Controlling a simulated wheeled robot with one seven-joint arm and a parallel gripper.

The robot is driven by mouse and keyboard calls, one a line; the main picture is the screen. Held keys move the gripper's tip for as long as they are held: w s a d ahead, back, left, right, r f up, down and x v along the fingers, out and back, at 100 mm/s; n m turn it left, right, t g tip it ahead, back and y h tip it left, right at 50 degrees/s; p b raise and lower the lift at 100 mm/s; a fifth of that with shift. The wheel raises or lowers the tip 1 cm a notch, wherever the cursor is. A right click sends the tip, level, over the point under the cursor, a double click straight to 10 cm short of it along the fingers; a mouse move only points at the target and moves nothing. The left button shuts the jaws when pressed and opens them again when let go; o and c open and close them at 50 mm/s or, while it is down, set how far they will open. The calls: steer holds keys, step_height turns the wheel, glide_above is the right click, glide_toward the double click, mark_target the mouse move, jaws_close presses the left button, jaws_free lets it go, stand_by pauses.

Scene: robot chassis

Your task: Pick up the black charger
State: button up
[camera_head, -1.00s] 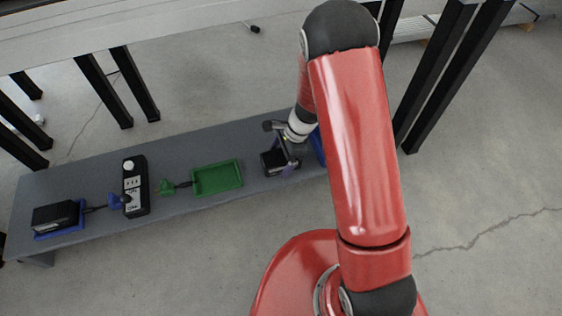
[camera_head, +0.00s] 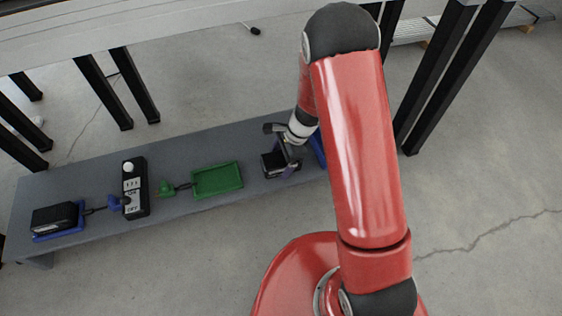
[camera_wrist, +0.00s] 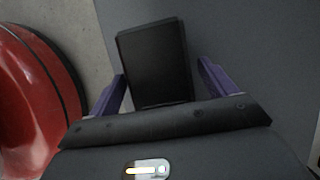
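The black charger (camera_head: 272,165) is a dark box near the right end of the grey bench, partly hidden by my gripper (camera_head: 287,160) in the head view. In the wrist view, the charger (camera_wrist: 157,62) lies between the two purple fingers of my gripper (camera_wrist: 161,70). The fingers are open. A gap shows between the right finger and the charger. The left finger looks very near the charger's side, and I cannot tell whether it touches.
On the grey bench (camera_head: 100,175), an empty green tray (camera_head: 217,180) stands left of the charger. Further left are a black power strip (camera_head: 135,188) with green and blue plugs beside it, and another black box (camera_head: 55,216) on a blue tray. A blue tray (camera_head: 317,148) shows partly behind my arm.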

steer(key=c, duration=1.2)
